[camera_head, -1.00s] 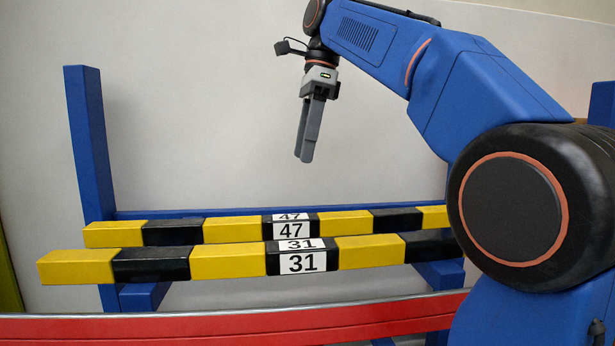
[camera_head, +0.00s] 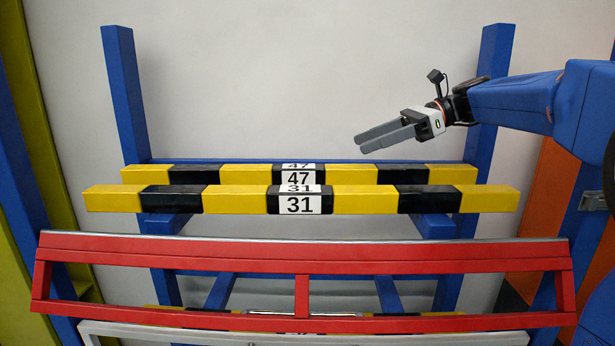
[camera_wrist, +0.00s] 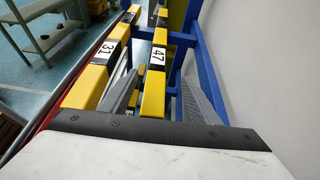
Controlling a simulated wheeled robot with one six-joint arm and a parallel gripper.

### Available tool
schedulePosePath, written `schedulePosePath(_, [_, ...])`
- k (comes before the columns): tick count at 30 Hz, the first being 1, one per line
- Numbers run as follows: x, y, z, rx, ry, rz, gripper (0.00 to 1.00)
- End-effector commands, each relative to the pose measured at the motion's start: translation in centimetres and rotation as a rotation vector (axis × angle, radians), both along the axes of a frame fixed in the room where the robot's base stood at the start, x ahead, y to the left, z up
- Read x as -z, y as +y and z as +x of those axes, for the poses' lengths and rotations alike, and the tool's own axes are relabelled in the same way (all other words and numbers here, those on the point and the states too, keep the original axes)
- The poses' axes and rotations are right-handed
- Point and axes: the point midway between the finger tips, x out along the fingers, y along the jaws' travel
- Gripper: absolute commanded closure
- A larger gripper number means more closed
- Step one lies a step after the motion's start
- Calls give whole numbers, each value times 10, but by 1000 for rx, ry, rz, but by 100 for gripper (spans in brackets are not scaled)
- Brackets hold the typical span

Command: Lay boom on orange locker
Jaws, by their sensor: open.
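Two yellow-and-black booms lie level on the blue rack (camera_head: 128,90). Boom 31 (camera_head: 236,199) is the nearer, and boom 47 (camera_head: 238,175) lies just behind it. Both also show in the wrist view, boom 31 (camera_wrist: 84,86) on the left and boom 47 (camera_wrist: 153,94) in the middle. My gripper (camera_head: 358,145) is open and empty, above the right half of the booms and pointing left. In the wrist view its fingers (camera_wrist: 160,76) appear on either side of boom 47, without visible contact. An orange panel (camera_head: 545,215), possibly the orange locker, is partly hidden at the right.
A red frame (camera_head: 200,254) with a pale top edge spans the front of the rack. Another yellow-and-black piece shows low behind it. A pale wall (camera_head: 290,80) stands close behind the booms. A bench (camera_wrist: 50,40) stands on the floor farther off in the wrist view.

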Motion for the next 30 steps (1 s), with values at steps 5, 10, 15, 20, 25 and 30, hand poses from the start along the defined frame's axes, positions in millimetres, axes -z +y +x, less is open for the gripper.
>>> schedulePosePath(5, [12, 31, -1, -4, 2, -1, 44])
schedulePosePath(10, [23, 58, -1, -3, 1, -1, 44])
schedulePosePath(15, [32, 79, -1, -2, 1, -1, 44])
schedulePosePath(20, [35, 87, -1, -1, 0, -2, 44])
schedulePosePath(25, [37, 94, -2, -1, 0, -2, 44])
schedulePosePath(30, [43, 112, -5, -3, 1, -2, 44])
